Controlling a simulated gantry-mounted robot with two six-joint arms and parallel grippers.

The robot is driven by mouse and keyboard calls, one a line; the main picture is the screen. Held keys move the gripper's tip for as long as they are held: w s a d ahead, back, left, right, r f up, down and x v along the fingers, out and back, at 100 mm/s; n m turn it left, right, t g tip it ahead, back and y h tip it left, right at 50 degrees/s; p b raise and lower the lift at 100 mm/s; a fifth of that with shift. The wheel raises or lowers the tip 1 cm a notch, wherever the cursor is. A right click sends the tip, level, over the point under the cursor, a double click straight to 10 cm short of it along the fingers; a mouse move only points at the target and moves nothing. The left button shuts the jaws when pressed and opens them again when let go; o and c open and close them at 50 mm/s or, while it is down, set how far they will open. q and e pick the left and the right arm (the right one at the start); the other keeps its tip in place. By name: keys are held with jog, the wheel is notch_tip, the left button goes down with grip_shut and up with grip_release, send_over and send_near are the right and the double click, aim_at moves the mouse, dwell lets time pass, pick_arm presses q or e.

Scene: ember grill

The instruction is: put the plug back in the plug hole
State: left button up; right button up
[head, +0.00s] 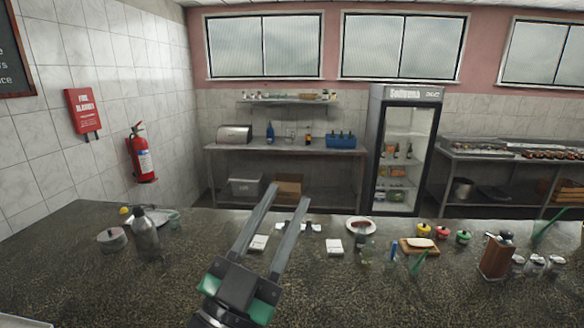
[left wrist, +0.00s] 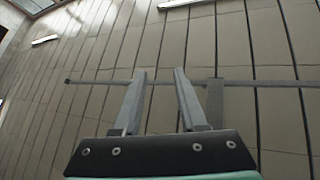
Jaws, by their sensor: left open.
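I cannot make out a plug or a plug hole in either view. My left gripper (head: 288,192) rises from the bottom of the head view, in front of the dark speckled counter (head: 400,295). Its two long grey fingers stand apart, with nothing between them. In the left wrist view the same gripper (left wrist: 159,72) is open and empty, pointing towards ceiling panels. It hides part of the counter behind it. My right gripper is in neither view.
A fridge (head: 378,150) and back table (head: 285,148) stand behind. The front right counter is clear.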

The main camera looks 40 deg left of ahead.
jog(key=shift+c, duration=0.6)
pick_arm(q)
jog(key=s+d+r+t+h, duration=0.1)
jog(key=s+d+r+h, duration=0.1)
jog(key=r, duration=0.3)
jog(key=s+d+r+t+h, duration=0.2)
jog(key=s+d+r+h, duration=0.1)
jog(key=d+r+h, duration=0.1)
jog(key=shift+d+r+n+h, duration=0.15)
jog(key=shift+r+n+h, duration=0.15)
jog(key=shift+r+h, duration=0.55)
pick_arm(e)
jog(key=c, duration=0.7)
